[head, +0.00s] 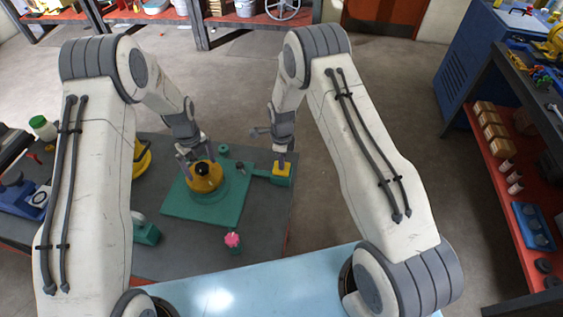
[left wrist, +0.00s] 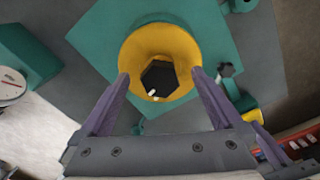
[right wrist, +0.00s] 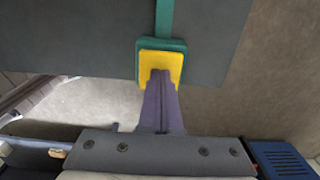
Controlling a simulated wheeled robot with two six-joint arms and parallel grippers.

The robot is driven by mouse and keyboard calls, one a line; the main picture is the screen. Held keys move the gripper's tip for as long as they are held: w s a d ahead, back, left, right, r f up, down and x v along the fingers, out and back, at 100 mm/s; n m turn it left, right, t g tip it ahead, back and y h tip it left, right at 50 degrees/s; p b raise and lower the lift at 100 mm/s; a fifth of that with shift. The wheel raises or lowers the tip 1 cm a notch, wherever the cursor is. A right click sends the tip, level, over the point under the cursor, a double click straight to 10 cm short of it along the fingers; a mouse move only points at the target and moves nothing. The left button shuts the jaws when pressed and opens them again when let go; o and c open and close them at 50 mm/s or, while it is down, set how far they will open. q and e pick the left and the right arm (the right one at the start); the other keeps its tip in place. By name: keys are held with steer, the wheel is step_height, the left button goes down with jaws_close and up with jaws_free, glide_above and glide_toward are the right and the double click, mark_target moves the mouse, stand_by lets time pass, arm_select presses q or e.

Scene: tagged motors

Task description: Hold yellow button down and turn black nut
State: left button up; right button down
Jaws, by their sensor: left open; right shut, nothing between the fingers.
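The yellow button (head: 281,169) sits on a green block at the right edge of the table; it also shows in the right wrist view (right wrist: 161,64). My right gripper (head: 281,160) is shut, with its fingertips over the button and apparently touching it. The black nut (head: 203,169) sits in the middle of a yellow round housing (head: 204,184) on a green plate (head: 183,206). In the left wrist view the nut (left wrist: 159,78) looks six-sided. My left gripper (left wrist: 160,74) is open, with its fingers on either side of the nut, above the housing; contact cannot be told.
A pink knob (head: 232,240) stands on a green block at the front of the grey table (head: 200,262). Another green block (head: 146,234) stands left of the plate. A white bottle with a green cap (head: 42,127) is at the far left.

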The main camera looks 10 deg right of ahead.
steer(key=shift+f, duration=0.1)
arm_select(q)
steer(key=c, duration=1.3)
steer(key=n, duration=0.5)
steer(key=o, duration=0.7)
steer(key=shift+s+n, duration=0.1)
steer(key=shift+n, duration=0.4)
steer(key=o, duration=0.6)
arm_select(e)
step_height(320, 180, up, 8)
arm_select(q)
steer(key=shift+r, duration=0.1)
steer(key=shift+r+p, duration=2.7)
steer(key=shift+r, duration=1.25)
arm_select(e)
step_height(320, 180, up, 5)
steer(key=shift+r, duration=0.2)
